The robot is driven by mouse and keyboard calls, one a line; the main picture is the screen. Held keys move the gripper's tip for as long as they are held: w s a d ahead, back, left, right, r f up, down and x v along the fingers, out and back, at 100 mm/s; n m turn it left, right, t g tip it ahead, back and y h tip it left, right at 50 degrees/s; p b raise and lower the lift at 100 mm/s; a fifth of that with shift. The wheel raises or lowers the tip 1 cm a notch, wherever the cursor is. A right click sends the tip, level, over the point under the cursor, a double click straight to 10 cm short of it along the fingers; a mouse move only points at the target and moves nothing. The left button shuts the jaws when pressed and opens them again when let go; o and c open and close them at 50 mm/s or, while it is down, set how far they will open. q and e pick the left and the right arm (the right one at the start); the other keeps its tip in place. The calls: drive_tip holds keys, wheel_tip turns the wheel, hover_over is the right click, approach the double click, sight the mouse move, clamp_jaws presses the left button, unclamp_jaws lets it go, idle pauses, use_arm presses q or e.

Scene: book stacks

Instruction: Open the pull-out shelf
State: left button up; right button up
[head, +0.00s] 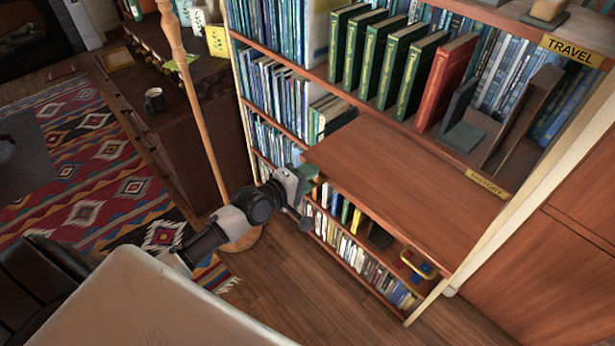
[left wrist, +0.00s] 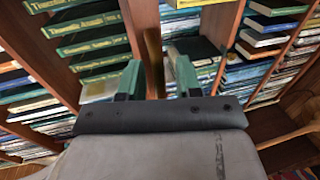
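The reddish-brown board that looks like the pull-out shelf (head: 405,185) spans the bookcase in the head view, bare on top, below the row of green books. I cannot tell how far it is drawn out. A brass handle (head: 420,264) shows near its front right end. My left gripper (head: 303,200) is at the board's left front corner, far from the handle. In the left wrist view its two fingers (left wrist: 158,82) stand apart, with a gap and nothing clearly held. Whether it touches the bookcase is unclear. My right gripper is not in view.
Books with a low shelf (head: 355,250) lie under the board. A red book (head: 444,82) and bookends (head: 460,120) stand above it. A thin wooden pole (head: 195,100), a dark cabinet (head: 175,125) with a mug (head: 154,101) and a patterned rug (head: 90,170) are at left. Wooden floor (head: 290,275) is clear in front.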

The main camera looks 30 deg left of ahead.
use_arm(q)
drive_tip(key=b+v, duration=0.1)
drive_tip(key=v, duration=1)
drive_tip(key=shift+b, duration=0.4)
drive_tip(key=shift+w+f, duration=0.1)
drive_tip(key=shift+f, duration=0.05)
drive_tip(key=s+a+f+m+g+y+b, duration=0.1)
drive_tip(key=s+f+m+g+y, duration=0.15)
drive_tip(key=f, duration=0.85)
drive_tip(key=s+a+f+m+g+y, duration=0.15)
drive_tip(key=s+f, duration=0.25)
drive_tip(key=f, duration=0.6)
drive_tip(key=s+a+f+m+g+y+b, duration=0.1)
drive_tip(key=s+a+f+m+g, duration=0.15)
drive_tip(key=f, duration=0.85)
drive_tip(key=s+d+f+m+g, duration=0.2)
drive_tip(key=s+f, duration=0.4)
drive_tip(key=s, duration=0.3)
drive_tip(key=s+d+f+m+g, duration=0.2)
drive_tip(key=s+d+f+m, duration=0.2)
drive_tip(key=s, duration=0.5)
drive_tip(key=s+d+f+m+g, duration=0.3)
drive_tip(key=s+d+f+m, duration=0.1)
drive_tip(key=s+f, duration=0.4)
drive_tip(key=shift+s+d+f+b, duration=0.3)
drive_tip(key=shift+s+f+b, duration=0.1)
drive_tip(key=shift+s, duration=0.1)
